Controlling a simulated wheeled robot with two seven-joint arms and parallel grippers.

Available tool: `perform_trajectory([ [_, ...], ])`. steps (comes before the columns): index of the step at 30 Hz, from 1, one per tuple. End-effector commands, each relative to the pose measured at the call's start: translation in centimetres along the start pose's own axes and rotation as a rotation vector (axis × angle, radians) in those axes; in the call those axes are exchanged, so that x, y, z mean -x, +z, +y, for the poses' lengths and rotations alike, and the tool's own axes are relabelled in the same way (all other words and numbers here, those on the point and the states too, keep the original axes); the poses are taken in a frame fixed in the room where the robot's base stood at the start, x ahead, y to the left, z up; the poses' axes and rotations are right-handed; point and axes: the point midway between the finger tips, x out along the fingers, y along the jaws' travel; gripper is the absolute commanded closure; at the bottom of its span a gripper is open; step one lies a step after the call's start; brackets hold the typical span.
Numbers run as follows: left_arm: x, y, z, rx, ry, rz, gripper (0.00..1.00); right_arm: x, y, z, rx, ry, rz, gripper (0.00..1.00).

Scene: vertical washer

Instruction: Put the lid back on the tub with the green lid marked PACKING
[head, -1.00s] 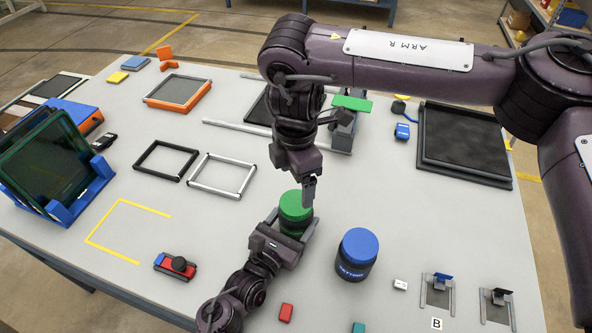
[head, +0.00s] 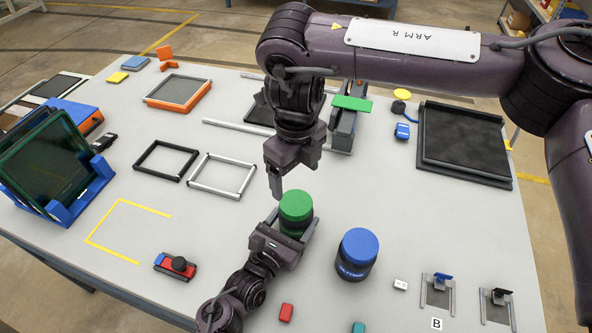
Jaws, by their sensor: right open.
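The tub (head: 291,231) stands upright on the table near the middle, with its green lid (head: 296,205) sitting on top. Its marking is hidden. My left gripper (head: 293,226) has a finger on each side of the tub's body, below the lid, and appears to grip it. My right gripper (head: 275,188) is open and empty, pointing down just behind and left of the green lid, apart from it in the picture. Only part of its fingers shows. How tightly the lid is seated cannot be told.
A dark tub with a blue lid (head: 358,245) stands close to the right. A black frame (head: 166,160) and a silver frame (head: 222,175) lie to the left. A black tray (head: 465,145) is at the right.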

Motion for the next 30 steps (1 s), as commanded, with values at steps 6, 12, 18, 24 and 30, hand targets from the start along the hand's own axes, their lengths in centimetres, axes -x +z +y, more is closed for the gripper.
perform_trajectory([
  [6, 0.0, 0.0, 0.0, -0.001, 0.001, -0.001, 0.94, 0.0, 0.0, 0.0, 0.047, 0.0, 0.0, 0.18],
  [12, 0.0, 0.0, 0.0, -0.001, 0.0, -0.001, 0.94, 0.0, 0.0, 0.0, 0.045, 0.0, 0.0, 0.18],
  [18, 0.0, 0.0, 0.0, -0.001, 0.0, -0.001, 0.94, -1.4, -0.1, 0.0, 0.043, 0.003, 0.003, 0.18],
  [24, 0.0, 0.0, 0.0, 0.0, 0.0, -0.001, 0.94, -4.6, -0.1, 0.0, 0.043, 0.004, 0.004, 0.18],
  [30, 0.0, 0.0, 0.0, 0.0, 0.0, -0.001, 0.94, -7.0, 0.0, 0.0, 0.044, 0.0, 0.002, 0.18],
])
